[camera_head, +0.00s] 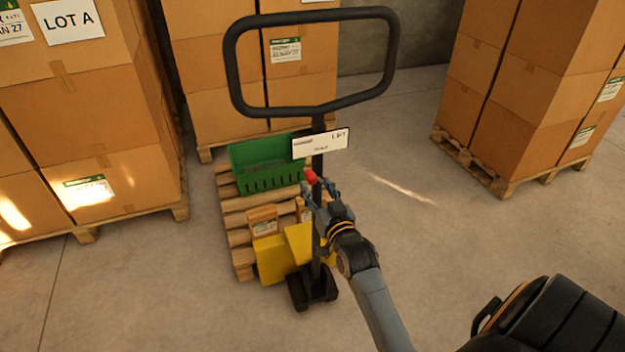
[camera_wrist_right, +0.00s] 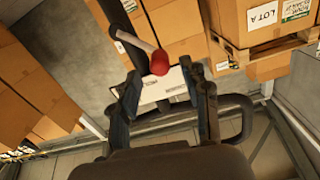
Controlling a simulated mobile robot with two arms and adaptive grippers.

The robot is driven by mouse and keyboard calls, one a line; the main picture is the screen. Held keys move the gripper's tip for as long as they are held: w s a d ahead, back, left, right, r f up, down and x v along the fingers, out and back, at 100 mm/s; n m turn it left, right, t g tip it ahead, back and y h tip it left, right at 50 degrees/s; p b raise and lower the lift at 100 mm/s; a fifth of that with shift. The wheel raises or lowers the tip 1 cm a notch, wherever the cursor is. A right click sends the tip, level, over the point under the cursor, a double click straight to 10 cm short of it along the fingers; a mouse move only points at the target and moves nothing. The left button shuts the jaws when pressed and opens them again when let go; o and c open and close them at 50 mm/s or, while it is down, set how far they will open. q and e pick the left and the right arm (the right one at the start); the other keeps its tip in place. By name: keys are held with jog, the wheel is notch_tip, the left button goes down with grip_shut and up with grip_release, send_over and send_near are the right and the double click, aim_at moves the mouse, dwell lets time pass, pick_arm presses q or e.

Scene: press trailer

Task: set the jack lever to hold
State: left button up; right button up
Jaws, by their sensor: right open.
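The jack lever ends in a red knob (camera_head: 311,177) on the black post of the pallet jack, just below a white label plate (camera_head: 320,143). The plate reads "LIFT" at its upper right; its smaller text is too blurred to read. My right gripper (camera_head: 318,188) is open at the knob. In the right wrist view, the red knob (camera_wrist_right: 159,64) and its pale lever arm (camera_wrist_right: 134,40) show just beyond and between the spread fingers (camera_wrist_right: 162,82). I cannot tell whether a finger touches the knob. My left gripper is out of view.
The jack's black loop handle (camera_head: 232,75) rises above the plate. A green crate (camera_head: 270,180) sits on the wooden pallet (camera_head: 236,222) behind the post. Stacked cartons stand left (camera_head: 75,110), behind and right (camera_head: 545,75). Open concrete floor (camera_head: 420,210) lies to the right.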

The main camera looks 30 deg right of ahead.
aim_at(313, 182)
jog(key=shift+x, duration=1.8)
grip_shut()
